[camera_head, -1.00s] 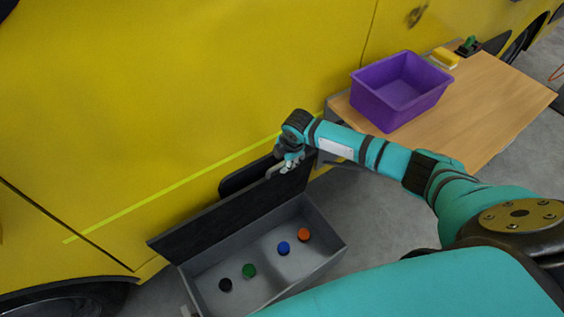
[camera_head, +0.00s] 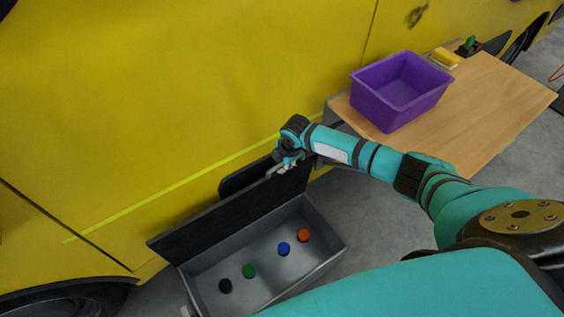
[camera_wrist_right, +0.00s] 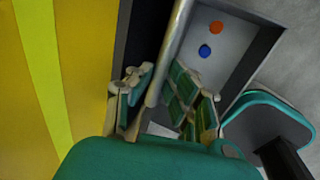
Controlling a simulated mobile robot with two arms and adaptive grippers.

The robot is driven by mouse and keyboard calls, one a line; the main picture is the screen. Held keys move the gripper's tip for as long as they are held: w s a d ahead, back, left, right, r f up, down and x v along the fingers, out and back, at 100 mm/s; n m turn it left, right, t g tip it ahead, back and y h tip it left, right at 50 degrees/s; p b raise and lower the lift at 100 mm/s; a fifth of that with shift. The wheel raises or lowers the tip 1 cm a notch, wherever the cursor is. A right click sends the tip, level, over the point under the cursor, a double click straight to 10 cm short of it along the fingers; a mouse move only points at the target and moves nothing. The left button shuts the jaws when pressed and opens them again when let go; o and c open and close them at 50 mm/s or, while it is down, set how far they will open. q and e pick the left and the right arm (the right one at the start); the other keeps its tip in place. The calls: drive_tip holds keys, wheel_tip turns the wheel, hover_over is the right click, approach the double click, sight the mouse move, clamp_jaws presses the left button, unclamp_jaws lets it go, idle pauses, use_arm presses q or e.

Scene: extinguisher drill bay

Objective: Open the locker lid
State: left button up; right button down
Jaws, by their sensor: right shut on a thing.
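The grey locker (camera_head: 265,263) stands on the floor against the yellow vehicle, with its inside exposed. Its dark lid (camera_head: 225,222) is raised steeply along the vehicle side of the box. My right gripper (camera_head: 284,167) is at the lid's upper edge, near its right end. In the right wrist view, a pale bar (camera_wrist_right: 169,52) runs between the fingers of my right gripper (camera_wrist_right: 158,98), which is shut on it. The bar lies along the lid's edge. My left gripper is not in view.
Black (camera_head: 225,285), green (camera_head: 249,271), blue (camera_head: 284,248) and orange (camera_head: 304,235) round pieces lie in the locker. A purple bin (camera_head: 385,108) stands on a wooden table (camera_head: 500,105) at the right. The yellow vehicle (camera_head: 180,90) closes off the back.

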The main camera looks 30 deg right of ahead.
drive_tip(key=s+f+p, duration=0.1)
drive_tip(key=s+p, duration=0.3)
drive_tip(key=s, duration=0.2)
drive_tip(key=shift+s+d+f, duration=0.15)
drive_tip(key=shift+d+f, duration=0.05)
drive_tip(key=shift+d, duration=0.25)
drive_tip(key=c, duration=1.3)
unclamp_jaws()
